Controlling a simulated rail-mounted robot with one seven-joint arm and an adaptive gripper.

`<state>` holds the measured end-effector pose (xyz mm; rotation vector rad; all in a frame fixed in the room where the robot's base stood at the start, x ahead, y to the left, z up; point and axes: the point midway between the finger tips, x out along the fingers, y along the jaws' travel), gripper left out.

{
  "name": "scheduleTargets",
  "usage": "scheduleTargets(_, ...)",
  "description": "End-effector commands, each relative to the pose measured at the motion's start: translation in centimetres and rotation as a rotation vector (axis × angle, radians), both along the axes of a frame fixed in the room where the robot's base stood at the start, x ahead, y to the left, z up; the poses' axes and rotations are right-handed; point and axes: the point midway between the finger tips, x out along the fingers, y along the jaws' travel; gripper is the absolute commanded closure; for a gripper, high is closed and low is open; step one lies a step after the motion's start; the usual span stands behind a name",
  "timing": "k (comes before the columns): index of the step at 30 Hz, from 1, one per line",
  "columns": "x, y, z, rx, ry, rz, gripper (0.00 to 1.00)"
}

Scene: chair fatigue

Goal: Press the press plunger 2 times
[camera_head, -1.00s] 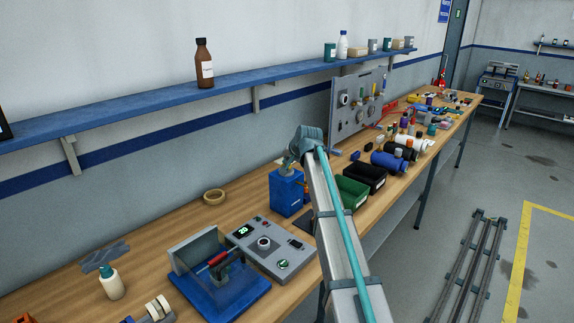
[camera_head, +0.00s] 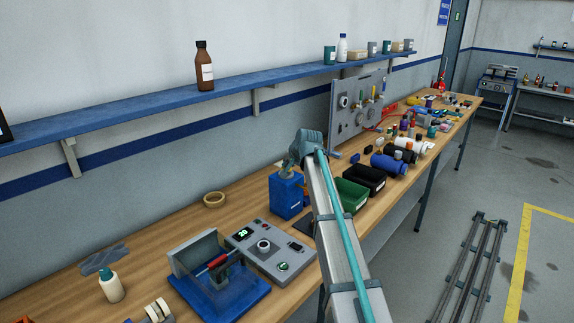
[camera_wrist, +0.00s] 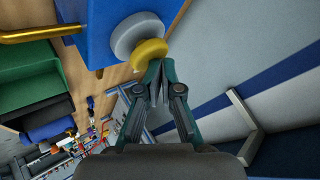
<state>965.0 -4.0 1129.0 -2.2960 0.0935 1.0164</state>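The press is a blue box-shaped body (camera_head: 286,197) on the bench, left of my arm in the head view. In the wrist view its blue body (camera_wrist: 100,28) fills the top, with a grey round collar (camera_wrist: 130,36) and a yellow round plunger cap (camera_wrist: 149,51) on it. My gripper (camera_wrist: 159,70) has its two fingers together, with nothing between them. The fingertips are at the edge of the yellow cap; I cannot tell whether they touch it. In the head view my gripper (camera_head: 289,172) is just above the press, and the plunger is hidden.
A grey control box (camera_head: 270,252) with a green display and a blue guarded fixture (camera_head: 222,285) stand left of the press. A green bin (camera_head: 349,195) and a black bin (camera_head: 366,178) stand to its right. A tape ring (camera_head: 214,199) lies behind. A blue shelf (camera_head: 150,103) runs along the wall.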

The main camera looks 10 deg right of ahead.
Motion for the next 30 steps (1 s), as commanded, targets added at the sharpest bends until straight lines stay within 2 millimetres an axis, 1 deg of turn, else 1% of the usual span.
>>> scheduleTargets(1, -0.3, 0.2, -0.8, 0.0, 0.017, 0.005, 1.0)
scheduleTargets(12, -0.3, 0.2, -0.9, 0.001, 0.018, 0.005, 1.0)
scheduleTargets(23, -0.2, 0.5, -2.2, 0.001, 0.018, 0.006, 1.0)
scheduleTargets(30, -0.2, 0.5, -2.3, 0.0, 0.018, 0.006, 1.0)
